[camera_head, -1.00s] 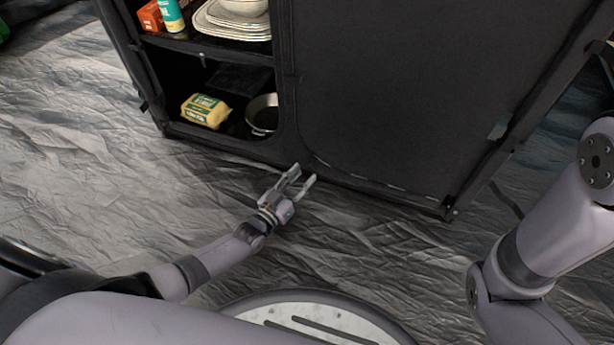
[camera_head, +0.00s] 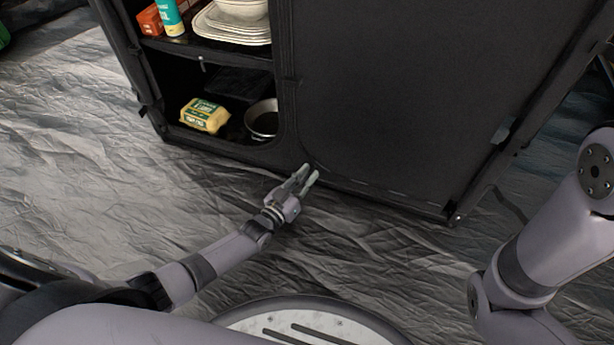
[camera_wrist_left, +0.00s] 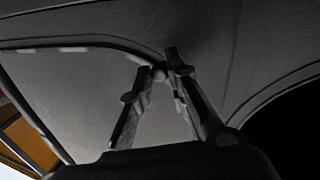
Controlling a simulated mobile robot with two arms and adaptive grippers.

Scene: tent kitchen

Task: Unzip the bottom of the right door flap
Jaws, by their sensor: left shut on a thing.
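The right door flap (camera_head: 400,100) is a dark fabric panel on the right half of the black cabinet and hangs closed. A pale dashed zip line runs along its bottom edge (camera_head: 385,190) toward the lower right corner. My left gripper (camera_head: 311,172) is at the flap's lower left corner. In the left wrist view, the left gripper (camera_wrist_left: 160,66) is shut on a small round zip pull (camera_wrist_left: 159,74) near its fingertips. The zip line there curves away to the left from the pull. My right arm shows at the right, but its gripper is out of view.
The cabinet's open left side holds a yellow package (camera_head: 205,115) and a metal pan (camera_head: 262,120) on the lower shelf. White dishes (camera_head: 232,24) stand above. The wrinkled grey ground (camera_head: 400,262) in front is clear apart from my own body.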

